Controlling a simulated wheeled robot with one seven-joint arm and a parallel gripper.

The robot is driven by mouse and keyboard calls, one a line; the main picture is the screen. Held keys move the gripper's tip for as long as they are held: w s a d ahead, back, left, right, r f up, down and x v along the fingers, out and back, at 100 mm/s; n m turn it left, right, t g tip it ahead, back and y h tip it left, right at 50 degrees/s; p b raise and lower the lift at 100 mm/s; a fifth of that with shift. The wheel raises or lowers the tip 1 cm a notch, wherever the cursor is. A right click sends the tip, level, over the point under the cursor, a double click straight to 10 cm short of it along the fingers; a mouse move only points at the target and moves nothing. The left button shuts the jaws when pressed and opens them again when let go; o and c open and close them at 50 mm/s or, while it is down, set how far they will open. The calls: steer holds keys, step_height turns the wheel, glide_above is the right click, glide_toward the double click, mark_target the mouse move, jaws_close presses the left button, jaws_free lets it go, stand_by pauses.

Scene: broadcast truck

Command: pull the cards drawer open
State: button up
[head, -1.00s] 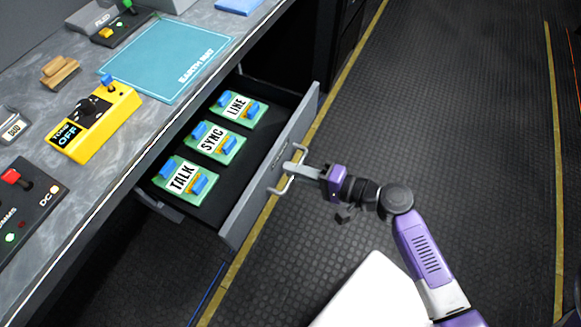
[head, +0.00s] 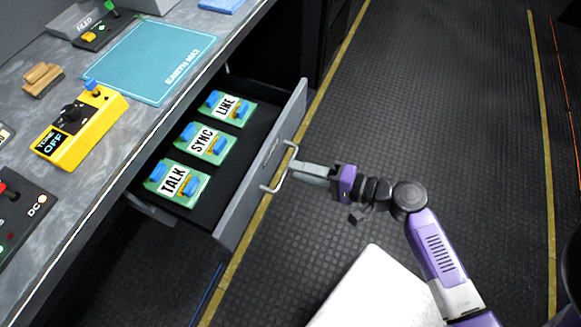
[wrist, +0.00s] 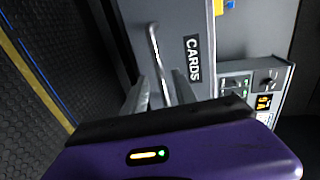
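The cards drawer (head: 262,168) stands pulled out from under the counter in the head view, its dark inside showing. Three green cards lie in it: TALK (head: 177,183), SYNC (head: 205,143) and LINE (head: 229,107). Its front bears a CARDS label (wrist: 193,58) in the wrist view. The metal bar handle (head: 278,170) is on the drawer front and also shows in the wrist view (wrist: 155,52). My gripper (head: 297,168) is at the handle's outer side. In the wrist view its two fingers (wrist: 162,82) are apart, with the bar seen between them; I see no finger pressed on it.
The counter holds a teal mat (head: 148,60), a yellow TONE box (head: 82,125) and a wooden block (head: 42,79). A white surface (head: 375,290) is at the bottom. The dark floor (head: 440,100) right of the drawer is clear.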

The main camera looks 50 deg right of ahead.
steer(key=v, duration=0.3)
steer(key=shift+s+d+r, duration=0.1)
steer(key=shift+s, duration=0.15)
stand_by(0.4)
steer(key=d+f+g+h, duration=0.1)
steer(key=d+f+h, duration=0.1)
steer(key=d+h, duration=0.3)
steer(key=s+r+n+h+p, duration=0.1)
steer(key=s+r+n+h, duration=0.2)
steer(key=s+n, duration=0.1)
steer(key=s+a+r+n+y+p, duration=0.1)
steer(key=s+a+r+n, duration=0.4)
steer(key=a+r, duration=0.2)
steer(key=s+a+r+n+t+y+p, duration=0.1)
steer(key=s+a+r+n+y, duration=0.1)
steer(key=s+a+r+n, duration=0.2)
steer(key=a+r+n, duration=0.1)
steer(key=a+r, duration=0.2)
steer(key=r, duration=0.1)
steer(key=shift+s+a+p, duration=0.35)
steer(key=shift+s, duration=0.05)
